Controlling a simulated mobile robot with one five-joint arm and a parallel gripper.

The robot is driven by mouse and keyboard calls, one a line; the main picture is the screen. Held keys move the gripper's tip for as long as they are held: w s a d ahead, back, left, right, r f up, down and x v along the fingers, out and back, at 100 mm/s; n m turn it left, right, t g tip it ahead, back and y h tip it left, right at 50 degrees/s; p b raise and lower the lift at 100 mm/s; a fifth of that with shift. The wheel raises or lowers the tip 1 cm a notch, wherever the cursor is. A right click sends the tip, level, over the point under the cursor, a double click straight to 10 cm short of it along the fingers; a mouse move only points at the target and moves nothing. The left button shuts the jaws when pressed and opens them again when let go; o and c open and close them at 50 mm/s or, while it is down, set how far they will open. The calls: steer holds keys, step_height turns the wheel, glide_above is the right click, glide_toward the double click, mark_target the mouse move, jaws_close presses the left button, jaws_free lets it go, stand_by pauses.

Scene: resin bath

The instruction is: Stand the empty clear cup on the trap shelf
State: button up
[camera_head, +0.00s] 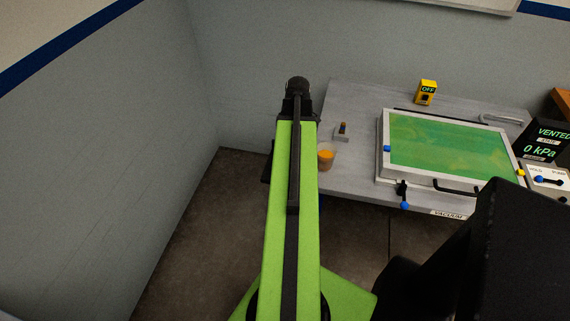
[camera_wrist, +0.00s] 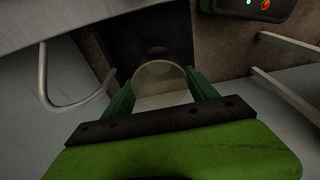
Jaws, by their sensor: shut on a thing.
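In the wrist view my gripper (camera_wrist: 160,82) has its two green fingers on either side of a clear cup (camera_wrist: 160,97) and is shut on it. The cup looks empty; its round rim faces the camera. The cup is held in front of a dark recess or panel (camera_wrist: 130,38). In the head view my arm reaches forward and hides the gripper and the held cup. I cannot pick out the trap shelf for certain in either view.
The wrist view shows a bent metal rail (camera_wrist: 44,85) at left, pale bars (camera_wrist: 285,88) at right and a green-edged box with lights (camera_wrist: 250,5) above. On the bench (camera_head: 350,175) stand an orange-filled cup (camera_head: 326,157), a green-topped chamber (camera_head: 450,145) and a yellow OFF box (camera_head: 427,91).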

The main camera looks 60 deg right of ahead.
step_height(320, 180, down, 5)
steer(key=b, duration=0.4)
steer(key=shift+f, duration=0.1)
steer(key=shift+r, duration=0.2)
steer(key=shift+f, duration=0.15)
steer(key=o, duration=1.3)
steer(key=shift+o, duration=0.2)
step_height(320, 180, up, 12)
steer(key=s+p, duration=0.1)
steer(key=p, duration=1.1)
steer(key=shift+s+d, duration=0.25)
steer(key=shift+s, duration=0.1)
